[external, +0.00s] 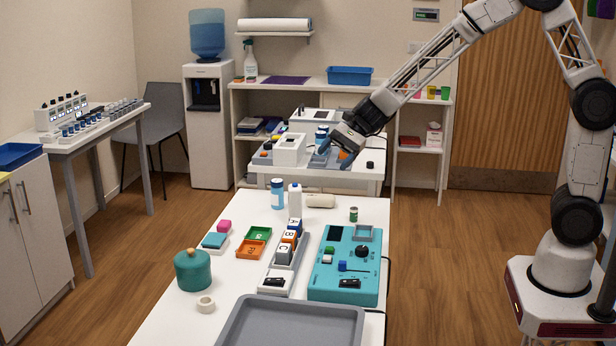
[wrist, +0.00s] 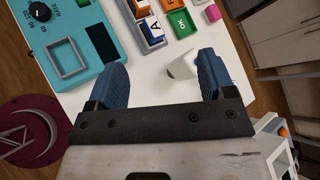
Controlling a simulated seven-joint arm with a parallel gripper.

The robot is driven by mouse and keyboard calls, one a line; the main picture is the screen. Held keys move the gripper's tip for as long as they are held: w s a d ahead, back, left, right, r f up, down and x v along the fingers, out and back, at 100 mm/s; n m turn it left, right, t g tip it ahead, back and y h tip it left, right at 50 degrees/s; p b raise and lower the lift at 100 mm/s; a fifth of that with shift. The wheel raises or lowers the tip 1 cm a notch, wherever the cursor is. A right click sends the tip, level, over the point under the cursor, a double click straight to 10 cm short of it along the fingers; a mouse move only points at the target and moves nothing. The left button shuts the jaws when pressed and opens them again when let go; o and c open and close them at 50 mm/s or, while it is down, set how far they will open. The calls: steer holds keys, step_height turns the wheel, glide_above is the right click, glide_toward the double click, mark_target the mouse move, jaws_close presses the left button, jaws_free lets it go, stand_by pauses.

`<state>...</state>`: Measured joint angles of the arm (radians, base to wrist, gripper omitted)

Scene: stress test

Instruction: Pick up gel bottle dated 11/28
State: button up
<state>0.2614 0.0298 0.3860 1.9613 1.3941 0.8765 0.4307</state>
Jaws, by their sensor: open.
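A white bottle (external: 295,201) stands near the far edge of the white front table. A blue bottle with a white band (external: 277,194) stands just left of it. I cannot read a date on either. My gripper (external: 334,154) is open and empty, in the air beyond the far edge of the table, to the right of both bottles. In the wrist view, my gripper (wrist: 163,68) shows its two blue fingers wide apart. A white object (wrist: 183,66), seemingly the white bottle, appears between them, closer to the right finger. The blue bottle is not seen there.
A cream roll (external: 320,201) lies right of the bottles, and a small green can (external: 353,214) stands farther right. A block rack (external: 283,253), a teal control box (external: 345,265) and a grey tray (external: 290,322) fill the nearer table. Another cluttered table (external: 374,172) stands behind.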

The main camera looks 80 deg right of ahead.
steer(key=w+d+f+m+t, duration=0.3)
steer(key=w+d+f+m, duration=0.25)
steer(key=w+f, duration=0.2)
steer(key=m+t+h, duration=0.2)
steer(key=m, duration=0.3)
glide_toward(277, 192)
steer(key=shift+w+d+f, duration=0.2)
steer(key=shift+w+f, duration=0.2)
steer(key=shift+w, duration=0.1)
steer(key=shift+w+d+f, duration=0.2)
steer(key=shift+w+f, duration=0.2)
steer(key=shift+w, duration=0.1)
steer(key=shift+x, duration=1.3)
steer(key=shift+w+f, duration=0.1)
steer(key=shift+h, duration=0.3)
steer(key=shift+x, duration=2.5)
